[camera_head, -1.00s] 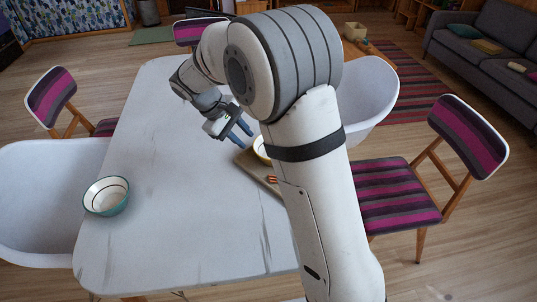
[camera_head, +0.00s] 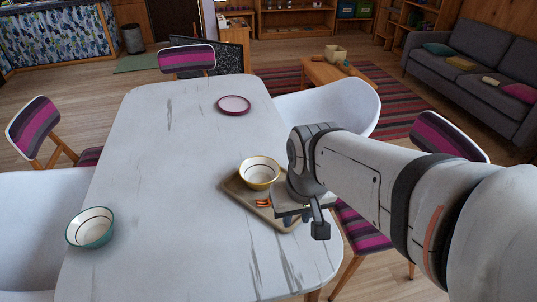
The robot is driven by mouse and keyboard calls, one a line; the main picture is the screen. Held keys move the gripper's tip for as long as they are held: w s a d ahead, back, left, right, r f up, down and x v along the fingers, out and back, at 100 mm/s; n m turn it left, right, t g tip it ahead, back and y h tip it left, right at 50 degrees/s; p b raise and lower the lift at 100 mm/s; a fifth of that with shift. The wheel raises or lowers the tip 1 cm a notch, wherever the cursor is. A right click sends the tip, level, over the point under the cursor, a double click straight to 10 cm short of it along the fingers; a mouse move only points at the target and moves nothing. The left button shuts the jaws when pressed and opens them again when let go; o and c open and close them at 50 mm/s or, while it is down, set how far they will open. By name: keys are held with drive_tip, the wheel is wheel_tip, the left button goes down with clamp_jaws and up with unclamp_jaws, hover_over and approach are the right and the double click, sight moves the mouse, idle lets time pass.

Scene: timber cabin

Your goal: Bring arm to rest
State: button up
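My arm (camera_head: 365,185) reaches in from the right edge and ends over the right side of the white table (camera_head: 160,190). My gripper (camera_head: 318,222) is at its end, by the right edge of a wooden tray (camera_head: 240,199). It is partly hidden behind my wrist, and its fingers are not clear enough to tell open from shut. I see nothing held in it. On the tray stand a yellow-rimmed white bowl (camera_head: 260,174) and a small red and yellow item (camera_head: 263,203). My wrist covers the tray's right part.
A teal bowl (camera_head: 90,228) sits at the table's left edge, and a pink-rimmed plate (camera_head: 234,105) at the far end. Chairs stand around the table, with a white one (camera_head: 335,105) behind my arm. The table's middle is clear. A grey sofa (camera_head: 480,75) is far right.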

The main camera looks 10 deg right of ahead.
wheel_tip(320, 180, up, 7)
drive_tip(key=p, duration=0.6)
drive_tip(key=shift+s+p, duration=0.2)
drive_tip(key=shift+p, duration=0.1)
drive_tip(key=shift+r, duration=0.1)
idle(0.3)
